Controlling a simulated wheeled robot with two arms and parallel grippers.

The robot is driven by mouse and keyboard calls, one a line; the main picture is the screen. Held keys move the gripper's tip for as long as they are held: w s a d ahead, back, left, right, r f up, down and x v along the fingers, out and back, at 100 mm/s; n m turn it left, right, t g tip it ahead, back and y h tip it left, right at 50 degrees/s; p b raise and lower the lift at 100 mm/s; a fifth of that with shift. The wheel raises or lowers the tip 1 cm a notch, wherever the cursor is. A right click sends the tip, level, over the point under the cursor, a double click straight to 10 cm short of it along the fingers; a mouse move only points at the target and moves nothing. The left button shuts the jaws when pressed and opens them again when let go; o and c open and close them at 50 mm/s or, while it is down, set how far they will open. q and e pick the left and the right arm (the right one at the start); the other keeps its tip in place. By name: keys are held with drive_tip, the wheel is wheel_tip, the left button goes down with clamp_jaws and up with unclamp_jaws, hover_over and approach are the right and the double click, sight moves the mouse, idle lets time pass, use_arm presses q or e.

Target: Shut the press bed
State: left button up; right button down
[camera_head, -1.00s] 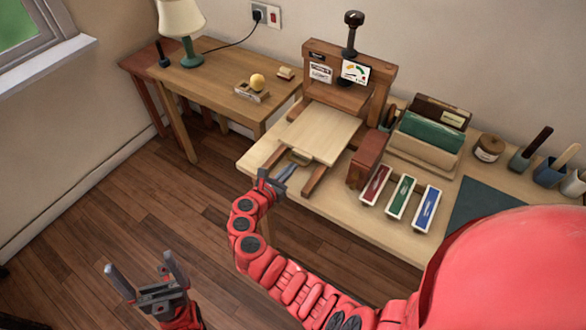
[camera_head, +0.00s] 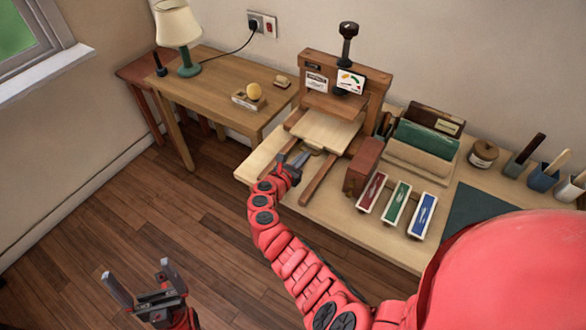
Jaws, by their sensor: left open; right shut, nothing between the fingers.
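The press (camera_head: 347,77) is a wooden frame with a black screw knob on top, standing at the back of the work table. Its bed (camera_head: 325,131) is a pale flat board on two wooden rails, partly under the frame and partly sticking out to the front. My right gripper (camera_head: 299,159) is shut with nothing between its fingers. It is at the front edge of the bed, between the rails; whether it touches the bed is unclear. My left gripper (camera_head: 142,277) is open and empty, low over the floor at the lower left, away from the press.
A side table (camera_head: 205,83) with a lamp (camera_head: 178,24) and a yellow ball on a block stands at left. Right of the press are a reddish wooden block (camera_head: 363,165), several coloured trays (camera_head: 396,204), a rack (camera_head: 422,150) and tool cups (camera_head: 543,177). The floor at left is clear.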

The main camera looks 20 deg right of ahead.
sight(315, 143)
drive_tip(key=x, duration=0.1)
drive_tip(key=b+x, duration=0.1)
drive_tip(key=x, duration=0.2)
drive_tip(key=shift+w+d+r, duration=0.25)
drive_tip(key=shift+d+r, duration=0.05)
drive_tip(key=shift+d, duration=0.05)
drive_tip(key=shift+w+d+r+b, duration=0.1)
drive_tip(key=shift+d+r+b, duration=0.1)
drive_tip(key=shift+r+b, duration=0.1)
